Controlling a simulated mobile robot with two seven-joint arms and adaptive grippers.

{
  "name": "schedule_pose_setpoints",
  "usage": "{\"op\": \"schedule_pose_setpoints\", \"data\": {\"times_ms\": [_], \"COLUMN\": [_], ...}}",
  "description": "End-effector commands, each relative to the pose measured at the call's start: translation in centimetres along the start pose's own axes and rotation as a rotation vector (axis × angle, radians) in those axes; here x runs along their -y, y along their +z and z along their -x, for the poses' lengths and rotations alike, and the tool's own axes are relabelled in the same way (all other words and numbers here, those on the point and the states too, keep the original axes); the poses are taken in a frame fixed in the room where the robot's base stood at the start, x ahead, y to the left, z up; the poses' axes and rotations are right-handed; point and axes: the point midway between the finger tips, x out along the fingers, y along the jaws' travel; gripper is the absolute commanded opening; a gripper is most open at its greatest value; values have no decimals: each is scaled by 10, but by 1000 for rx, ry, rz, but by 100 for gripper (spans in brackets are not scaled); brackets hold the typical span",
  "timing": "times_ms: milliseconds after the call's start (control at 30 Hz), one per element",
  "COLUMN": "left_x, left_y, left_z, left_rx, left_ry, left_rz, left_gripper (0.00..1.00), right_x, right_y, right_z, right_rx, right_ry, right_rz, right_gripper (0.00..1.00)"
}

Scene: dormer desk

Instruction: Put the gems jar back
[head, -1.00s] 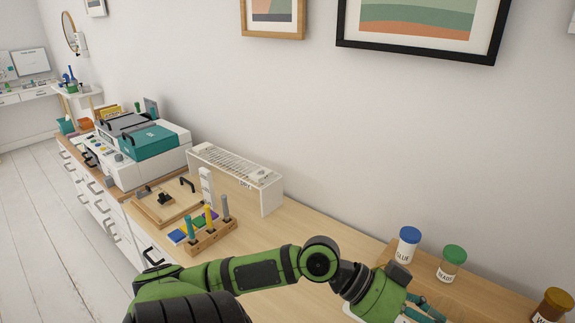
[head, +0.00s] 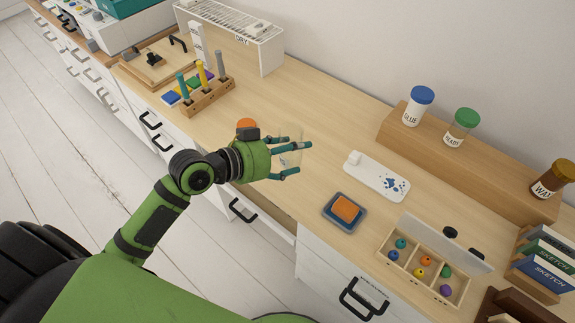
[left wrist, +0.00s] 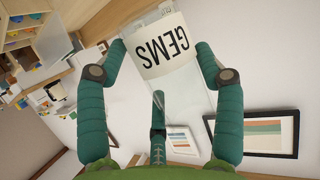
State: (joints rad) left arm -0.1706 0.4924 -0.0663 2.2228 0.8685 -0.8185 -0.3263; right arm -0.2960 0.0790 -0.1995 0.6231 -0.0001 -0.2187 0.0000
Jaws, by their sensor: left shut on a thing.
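The gems jar (head: 291,152) is clear, with a white label reading GEMS in the left wrist view (left wrist: 163,44). My left gripper (head: 290,158) is shut on it, its teal fingers around the jar's sides, above the desk's front part. The jar's lid is not clearly visible. The wooden riser (head: 400,135) at the back right carries the blue-lidded glue jar (head: 418,106), the green-lidded beads jar (head: 461,127) and the brown-lidded wax jar (head: 552,179). A bare stretch of riser lies between the beads and wax jars. My right gripper is not in view.
A white tray (head: 376,177) with blue spots, an orange block on a blue dish (head: 336,218) and a divided bead box (head: 385,247) with its lid raised lie before the riser. Sketch books (head: 545,270) stand at right. An orange round thing (head: 246,123) shows behind my left wrist.

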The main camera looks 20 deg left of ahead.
Motion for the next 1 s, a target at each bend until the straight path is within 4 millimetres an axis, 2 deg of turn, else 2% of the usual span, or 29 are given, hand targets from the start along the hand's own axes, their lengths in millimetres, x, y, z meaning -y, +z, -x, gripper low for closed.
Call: {"op": "schedule_pose_setpoints", "data": {"times_ms": [33, 100, 200, 333, 467, 567, 900, 1000], "left_x": [-5, -11, -22, -35, -41, -33, 40, 57], "left_y": [13, 19, 20, 14, 9, 13, 62, 72], "left_z": [-25, -50, -80, -105, -116, -118, -112, -111], "left_rx": [-16, -19, -22, -21, -17, -12, -8, -11], "left_ry": [-31, -77, -130, -179, -206, -215, -217, -216], "left_rz": [17, 28, 42, 52, 55, 53, 50, 51], "left_gripper": [30, 30, 30, 30, 30, 30, 30, 30], "right_x": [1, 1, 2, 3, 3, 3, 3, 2], "right_y": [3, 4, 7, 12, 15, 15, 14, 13], "right_z": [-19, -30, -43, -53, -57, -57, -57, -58], "right_rx": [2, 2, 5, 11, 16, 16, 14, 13], "right_ry": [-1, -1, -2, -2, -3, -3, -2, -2], "right_rz": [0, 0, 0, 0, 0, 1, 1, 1], "right_gripper": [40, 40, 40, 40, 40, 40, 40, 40]}}
